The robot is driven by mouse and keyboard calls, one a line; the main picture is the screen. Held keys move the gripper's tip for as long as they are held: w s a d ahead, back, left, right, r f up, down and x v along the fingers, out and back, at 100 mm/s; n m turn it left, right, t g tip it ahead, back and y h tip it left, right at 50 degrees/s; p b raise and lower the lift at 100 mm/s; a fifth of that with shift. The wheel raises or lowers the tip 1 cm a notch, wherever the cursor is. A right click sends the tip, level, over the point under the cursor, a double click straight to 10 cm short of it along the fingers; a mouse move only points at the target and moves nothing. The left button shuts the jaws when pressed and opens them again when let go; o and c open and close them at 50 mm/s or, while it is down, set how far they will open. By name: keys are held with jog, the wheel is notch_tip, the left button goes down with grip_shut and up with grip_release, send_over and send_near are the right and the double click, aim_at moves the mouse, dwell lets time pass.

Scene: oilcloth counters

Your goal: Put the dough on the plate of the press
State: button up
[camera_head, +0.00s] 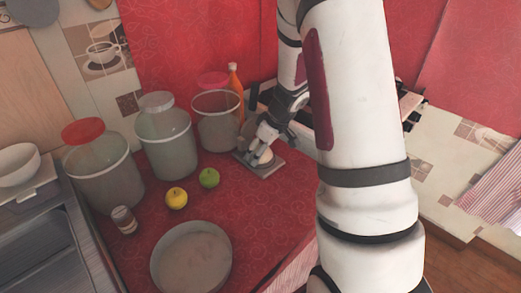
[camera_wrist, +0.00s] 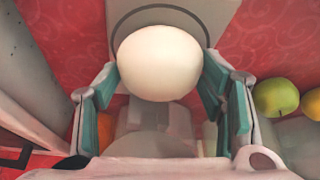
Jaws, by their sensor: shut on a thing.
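The dough (camera_wrist: 158,62) is a smooth, pale round ball between the teal pads of my gripper (camera_wrist: 160,78) in the wrist view. My gripper is shut on it. The press shows as a grey square plate (camera_head: 267,168) with a round outline, lying on the red counter in the head view. The dough (camera_head: 262,158) appears over this plate, below my gripper (camera_head: 262,148). In the wrist view the plate (camera_wrist: 125,10) is behind the dough, which hides much of it. I cannot tell whether the dough touches the plate.
A green apple (camera_head: 209,178) and a yellow fruit (camera_head: 176,198) lie left of the press. Several large jars (camera_head: 166,142) and an orange bottle (camera_head: 236,80) stand behind and left. A round pan (camera_head: 191,258) and a small jar (camera_head: 124,220) are nearer. Red counter lies bare between the press and pan.

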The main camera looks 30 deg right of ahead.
jog(key=shift+f, duration=0.1)
jog(key=o, duration=1.3)
jog(key=shift+c, duration=0.2)
